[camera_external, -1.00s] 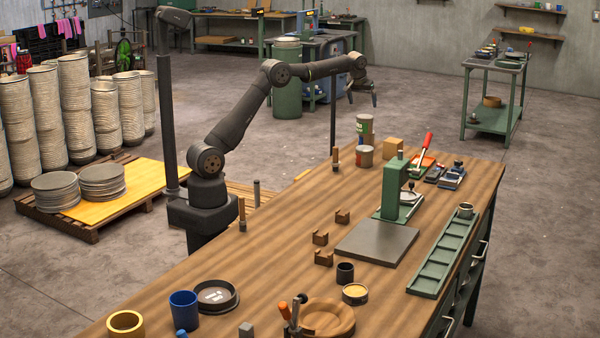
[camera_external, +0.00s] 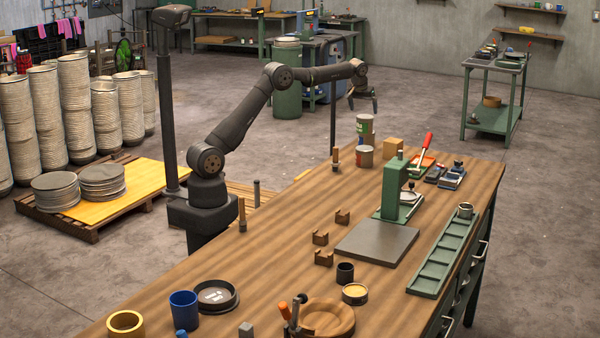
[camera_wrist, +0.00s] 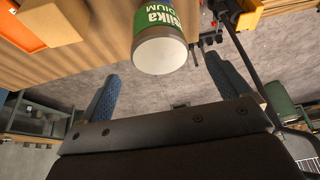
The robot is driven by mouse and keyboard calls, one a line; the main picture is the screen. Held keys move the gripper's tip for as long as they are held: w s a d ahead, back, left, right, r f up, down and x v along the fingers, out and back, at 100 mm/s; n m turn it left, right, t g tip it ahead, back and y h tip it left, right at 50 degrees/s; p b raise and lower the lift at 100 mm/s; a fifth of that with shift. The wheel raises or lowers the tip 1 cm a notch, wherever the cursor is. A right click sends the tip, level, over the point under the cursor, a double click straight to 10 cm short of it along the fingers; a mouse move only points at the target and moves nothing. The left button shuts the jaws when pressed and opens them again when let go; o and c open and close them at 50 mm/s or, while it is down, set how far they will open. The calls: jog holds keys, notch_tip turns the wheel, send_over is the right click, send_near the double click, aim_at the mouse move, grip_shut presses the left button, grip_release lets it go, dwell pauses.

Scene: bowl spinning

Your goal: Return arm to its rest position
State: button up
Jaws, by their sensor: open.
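My gripper (camera_external: 363,97) hangs in the air beyond the far end of the wooden workbench (camera_external: 290,245), at the end of my extended dark arm. Its jaws are open and point down. In the wrist view, the two blue finger pads of my gripper (camera_wrist: 165,88) are spread apart with nothing between them but floor. A can with a green label (camera_wrist: 160,45) appears above the gap in that view, apart from the fingers. In the external view, stacked cans (camera_external: 364,145) stand on the bench's far end.
A green press (camera_external: 392,190) and a grey plate (camera_external: 376,243) stand mid-bench. A green compartment tray (camera_external: 440,260) lies along the right edge. A blue cup (camera_external: 184,309) is at the near left. A thin dark post (camera_external: 333,115) rises near the cans. Bowl stacks (camera_external: 75,115) fill the left.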

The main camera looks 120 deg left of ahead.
aim_at(366, 116)
jog(key=x, duration=0.7)
notch_tip(366, 116, up, 3)
jog(key=shift+d+r, duration=0.1)
jog(key=shift+r, duration=0.65)
